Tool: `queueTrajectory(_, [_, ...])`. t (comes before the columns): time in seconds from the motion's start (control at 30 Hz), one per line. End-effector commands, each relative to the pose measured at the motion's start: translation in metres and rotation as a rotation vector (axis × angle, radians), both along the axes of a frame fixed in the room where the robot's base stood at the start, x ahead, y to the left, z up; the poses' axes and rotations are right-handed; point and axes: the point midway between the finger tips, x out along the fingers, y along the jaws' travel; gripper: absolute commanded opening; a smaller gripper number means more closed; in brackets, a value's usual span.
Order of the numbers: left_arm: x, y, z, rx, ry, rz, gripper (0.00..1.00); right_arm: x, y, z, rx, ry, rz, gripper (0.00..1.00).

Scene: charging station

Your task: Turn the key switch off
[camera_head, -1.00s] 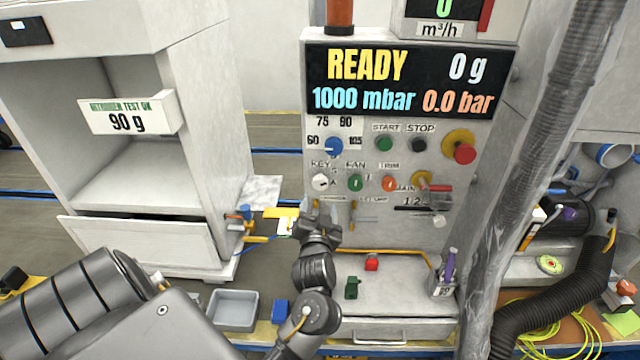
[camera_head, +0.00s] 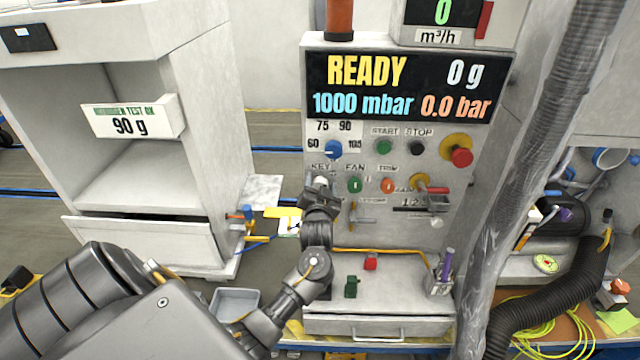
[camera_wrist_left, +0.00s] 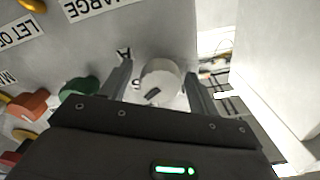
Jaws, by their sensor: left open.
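The key switch (camera_head: 320,181) is a white round knob at the left edge of the control panel (camera_head: 460,215), under the KEY label. My left gripper (camera_head: 320,192) is right in front of it and partly covers it in the head view. In the left wrist view the white knob (camera_wrist_left: 160,80) with a dark slot mark lies between the two open fingers of my left gripper (camera_wrist_left: 158,88). Gaps show beside the knob, and I cannot tell whether a finger touches it. My right gripper is not in view.
Close to the key switch are the green FAN knob (camera_head: 355,185) and the orange TRIM knob (camera_head: 387,186). A blue dial (camera_head: 333,149) is just above. A grey hose (camera_head: 535,150) hangs at the right. A white cabinet (camera_head: 150,205) stands at the left.

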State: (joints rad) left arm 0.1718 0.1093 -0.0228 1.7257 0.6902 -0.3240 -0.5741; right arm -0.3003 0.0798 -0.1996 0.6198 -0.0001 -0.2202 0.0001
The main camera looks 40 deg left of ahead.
Motion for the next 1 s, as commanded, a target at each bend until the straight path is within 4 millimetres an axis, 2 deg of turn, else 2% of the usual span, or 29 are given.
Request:
queueTrajectory(0.17, [-0.0001,0.0001,-0.0001,0.000,0.000,0.000,0.61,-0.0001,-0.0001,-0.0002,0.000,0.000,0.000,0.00])
queueTrajectory(0.5, [-0.0004,0.0002,-0.0003,0.000,0.000,0.000,0.18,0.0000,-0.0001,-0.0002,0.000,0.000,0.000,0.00])
queueTrajectory(0.77, [-0.0005,0.0004,-0.0006,-0.022,-0.016,0.001,0.17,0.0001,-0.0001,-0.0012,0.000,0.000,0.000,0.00])
queueTrajectory(1.0, [-0.0007,0.0008,-0.0012,-0.119,-0.089,0.003,0.17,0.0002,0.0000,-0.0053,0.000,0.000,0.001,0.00])
